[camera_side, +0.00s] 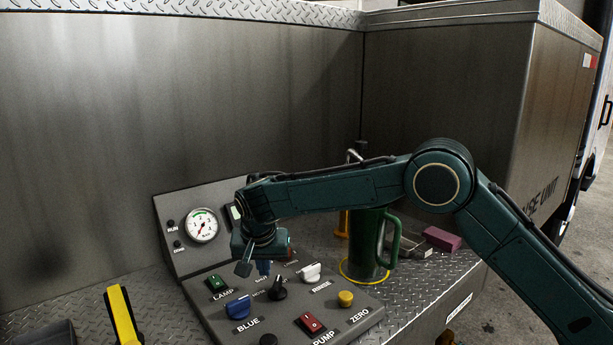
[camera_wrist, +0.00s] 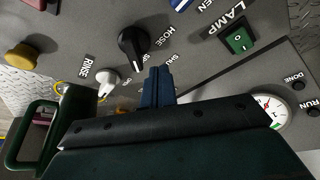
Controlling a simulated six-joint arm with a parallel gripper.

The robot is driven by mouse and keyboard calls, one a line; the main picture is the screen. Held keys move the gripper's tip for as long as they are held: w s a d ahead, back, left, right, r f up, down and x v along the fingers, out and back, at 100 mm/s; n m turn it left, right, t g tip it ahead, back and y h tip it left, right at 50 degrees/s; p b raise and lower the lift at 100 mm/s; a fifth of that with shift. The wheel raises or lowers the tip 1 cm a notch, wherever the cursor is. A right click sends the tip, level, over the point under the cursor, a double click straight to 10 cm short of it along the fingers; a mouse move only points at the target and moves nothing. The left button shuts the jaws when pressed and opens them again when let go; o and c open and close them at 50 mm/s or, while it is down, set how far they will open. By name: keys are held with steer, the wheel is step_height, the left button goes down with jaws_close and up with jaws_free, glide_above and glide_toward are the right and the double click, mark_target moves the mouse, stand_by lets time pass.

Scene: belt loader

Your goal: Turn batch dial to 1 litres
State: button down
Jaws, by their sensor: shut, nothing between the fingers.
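No dial marked batch or litres can be made out; part of the panel behind my gripper is hidden. My gripper (camera_side: 263,269) is shut and empty, above the back middle of the sloped grey control panel (camera_side: 208,317). In the wrist view the blue fingers (camera_wrist: 158,76) are together, pointing at the panel between the black hose knob (camera_wrist: 133,43) and the green lamp switch (camera_wrist: 239,40). The black knob (camera_side: 279,290) also shows in the side view, just in front of my gripper. I cannot tell whether the fingers touch the panel.
A white rinse knob (camera_side: 311,272), yellow zero button (camera_side: 345,298), red pump switch (camera_side: 310,323), blue knob (camera_side: 238,307) and green lamp switch (camera_side: 216,283) stand around it. A round gauge (camera_side: 202,225) is on the upright board. A green jug (camera_side: 368,245) stands right of the panel.

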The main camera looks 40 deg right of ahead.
steer(key=c, duration=1.4)
jaws_free()
steer(key=shift+w+d+r, duration=0.1)
steer(key=shift+d, duration=0.05)
steer(key=shift+c, duration=0.2)
steer(key=w+d+r+n+t+y, duration=0.1)
steer(key=w+d+r+n+y, duration=0.2)
steer(key=d+r+n, duration=0.6)
steer(key=d, duration=0.3)
steer(key=shift+r+n+y, duration=0.3)
steer(key=shift+r, duration=0.1)
steer(key=shift+w+f, duration=0.1)
steer(key=x, duration=1.3)
steer(key=shift+w+a+f, duration=0.1)
steer(key=shift+f, duration=0.2)
jaws_close()
